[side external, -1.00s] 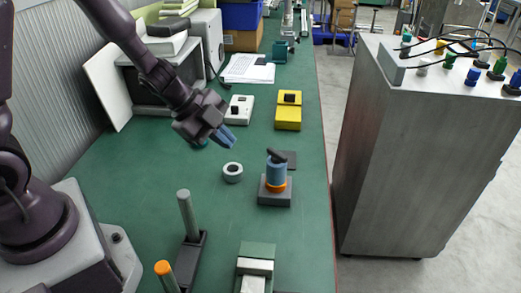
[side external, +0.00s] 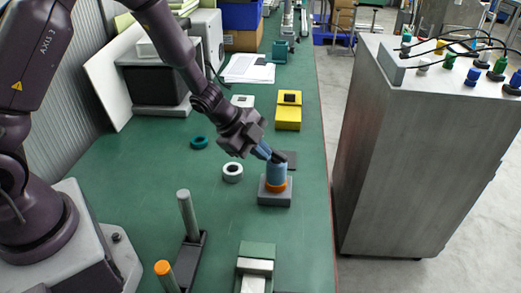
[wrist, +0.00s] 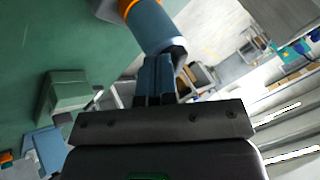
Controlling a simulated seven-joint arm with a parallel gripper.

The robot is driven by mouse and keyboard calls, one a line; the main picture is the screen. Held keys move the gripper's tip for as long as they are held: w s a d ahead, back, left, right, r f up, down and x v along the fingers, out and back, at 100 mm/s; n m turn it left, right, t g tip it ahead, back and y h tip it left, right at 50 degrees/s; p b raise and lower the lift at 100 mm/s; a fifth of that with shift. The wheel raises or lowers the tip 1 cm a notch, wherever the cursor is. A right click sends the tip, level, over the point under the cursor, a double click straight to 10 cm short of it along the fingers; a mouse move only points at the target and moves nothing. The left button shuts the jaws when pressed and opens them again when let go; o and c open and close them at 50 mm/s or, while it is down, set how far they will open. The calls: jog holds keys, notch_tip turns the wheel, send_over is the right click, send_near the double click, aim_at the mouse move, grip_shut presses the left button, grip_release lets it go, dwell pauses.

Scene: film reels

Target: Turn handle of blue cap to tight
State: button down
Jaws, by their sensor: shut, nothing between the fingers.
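The blue cap (side external: 276,174) stands upright on a grey square base (side external: 274,199) with an orange ring (side external: 276,187) at its foot. Its dark handle (side external: 280,156) lies across the top and slants. In the wrist view the blue cap (wrist: 153,28) comes down from the top, with the orange ring (wrist: 126,6) above it. My gripper (side external: 266,153) is shut and empty. Its blue fingertips are at the upper left of the cap, close beside the handle. In the wrist view the fingers (wrist: 157,66) overlap the cap's top edge; I cannot tell whether they touch.
A white ring (side external: 232,173) lies left of the base and a teal ring (side external: 199,143) farther left. A yellow box (side external: 288,112) stands behind. A grey post (side external: 187,215) and an orange-topped post (side external: 165,275) stand in front left. The bench's right edge is near the base.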

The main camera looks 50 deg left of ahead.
jog(key=shift+w+a+m+g+h, duration=0.2)
jog(key=shift+a+m+g+h, duration=0.15)
jog(key=shift+m, duration=0.55)
jog(key=m+g, duration=0.1)
jog(key=m, duration=0.1)
jog(key=w+m+g+h, duration=0.1)
jog(key=m, duration=0.1)
jog(key=w+a+m+g+h, duration=0.1)
jog(key=m+g, duration=0.1)
jog(key=m, duration=0.1)
dwell(0.5)
jog(key=shift+w, duration=0.15)
jog(key=shift+d, duration=0.1)
dwell(0.6)
